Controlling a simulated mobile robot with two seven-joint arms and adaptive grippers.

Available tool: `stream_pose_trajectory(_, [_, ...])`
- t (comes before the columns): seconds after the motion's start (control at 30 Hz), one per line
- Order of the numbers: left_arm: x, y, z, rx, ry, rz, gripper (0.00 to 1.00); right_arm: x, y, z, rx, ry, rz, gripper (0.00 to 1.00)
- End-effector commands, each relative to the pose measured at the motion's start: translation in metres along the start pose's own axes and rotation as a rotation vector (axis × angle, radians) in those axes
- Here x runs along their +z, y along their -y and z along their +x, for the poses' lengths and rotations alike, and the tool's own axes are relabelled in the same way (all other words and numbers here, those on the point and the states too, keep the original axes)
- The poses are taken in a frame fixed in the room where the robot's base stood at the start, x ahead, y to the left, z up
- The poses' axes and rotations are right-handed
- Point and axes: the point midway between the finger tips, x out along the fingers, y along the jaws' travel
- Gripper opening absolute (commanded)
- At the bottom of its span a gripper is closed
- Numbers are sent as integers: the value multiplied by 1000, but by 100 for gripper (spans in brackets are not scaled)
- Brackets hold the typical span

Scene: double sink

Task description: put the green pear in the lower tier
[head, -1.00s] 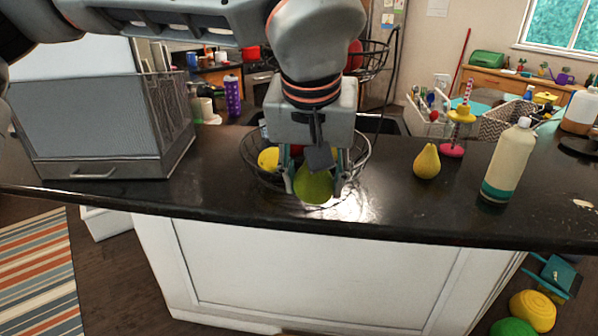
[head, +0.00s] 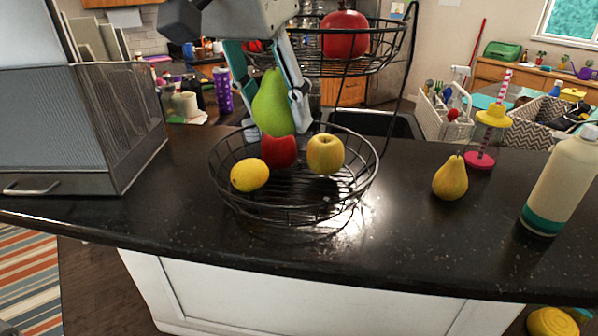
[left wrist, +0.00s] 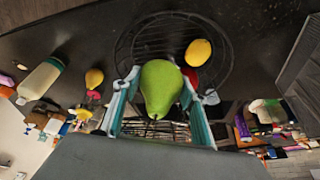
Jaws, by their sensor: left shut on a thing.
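The green pear (head: 272,105) is held upright between the fingers of my left gripper (head: 268,98), above the back left part of the lower tier. It also shows between the fingers in the left wrist view (left wrist: 160,88). The lower tier (head: 300,212) is a round black wire basket on the dark counter. A red apple (head: 280,152), a yellow apple (head: 325,154) and a lemon (head: 249,175) lie in it. The upper tier (head: 345,68) holds a red pomegranate-like fruit (head: 345,34). My right gripper is not in view.
A yellow pear (head: 450,178) stands on the counter (head: 420,240) right of the basket. A pink and yellow stacked toy (head: 486,125) and a white and teal bottle (head: 562,185) stand farther right. A grey bread box (head: 80,130) stands at left.

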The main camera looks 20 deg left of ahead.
Motion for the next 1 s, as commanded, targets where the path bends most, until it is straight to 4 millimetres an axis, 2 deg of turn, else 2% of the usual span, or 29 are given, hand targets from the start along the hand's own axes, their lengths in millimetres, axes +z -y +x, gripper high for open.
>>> stream_pose_trajectory(0.1, [10,1,24,1,5,1,14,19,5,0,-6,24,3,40])
stream_pose_trajectory(0.3, [29,2,70,1,6,1,14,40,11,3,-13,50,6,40])
stream_pose_trajectory(0.5, [45,2,108,1,5,2,14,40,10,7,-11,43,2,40])
stream_pose_trajectory(0.67, [50,2,122,0,2,1,14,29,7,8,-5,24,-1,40])
stream_pose_trajectory(0.77, [47,1,124,1,1,0,14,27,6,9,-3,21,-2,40])
stream_pose_trajectory(1.0, [13,0,138,0,1,-2,14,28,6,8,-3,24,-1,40])
